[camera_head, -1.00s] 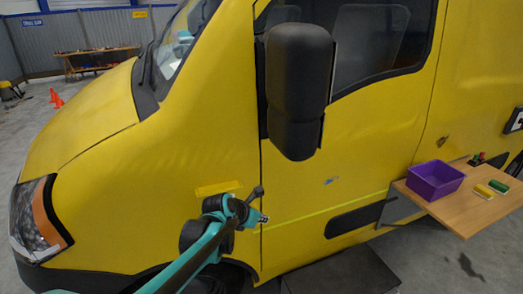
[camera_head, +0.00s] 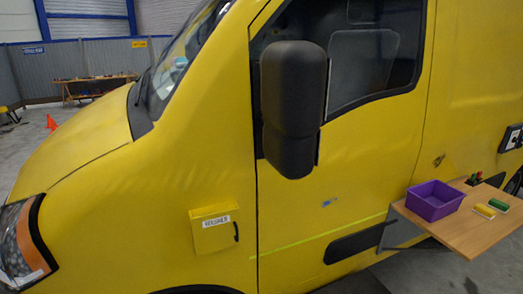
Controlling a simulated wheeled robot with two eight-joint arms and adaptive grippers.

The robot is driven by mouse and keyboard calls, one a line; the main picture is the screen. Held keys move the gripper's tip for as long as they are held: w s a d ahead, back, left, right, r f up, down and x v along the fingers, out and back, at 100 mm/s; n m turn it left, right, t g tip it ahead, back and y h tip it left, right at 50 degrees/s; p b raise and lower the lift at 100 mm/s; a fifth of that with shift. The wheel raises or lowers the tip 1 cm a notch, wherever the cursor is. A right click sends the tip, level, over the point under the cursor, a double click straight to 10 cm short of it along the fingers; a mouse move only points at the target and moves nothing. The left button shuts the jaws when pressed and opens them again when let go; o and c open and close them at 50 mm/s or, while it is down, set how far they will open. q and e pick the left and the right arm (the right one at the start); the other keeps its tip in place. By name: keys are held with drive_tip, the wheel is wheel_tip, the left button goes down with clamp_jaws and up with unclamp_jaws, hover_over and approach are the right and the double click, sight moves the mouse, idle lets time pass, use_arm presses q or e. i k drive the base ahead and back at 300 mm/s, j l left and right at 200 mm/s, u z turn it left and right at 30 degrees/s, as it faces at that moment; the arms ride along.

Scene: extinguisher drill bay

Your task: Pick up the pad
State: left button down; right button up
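I cannot tell for sure which thing is the pad. Two small flat blocks lie on a wooden shelf (camera_head: 468,238) at the right, one yellow (camera_head: 484,211) and one green (camera_head: 498,205). They lie close together, right of a purple open bin (camera_head: 434,201) on the same shelf. The inside of the bin looks empty where it shows. Neither of my grippers is in view.
A yellow van (camera_head: 180,165) fills most of the view, with a black mirror (camera_head: 292,105) sticking out. A yellow box (camera_head: 214,229) with a white label and dark handle is on its side.

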sight(495, 204)
drive_tip(key=z, duration=1.7)
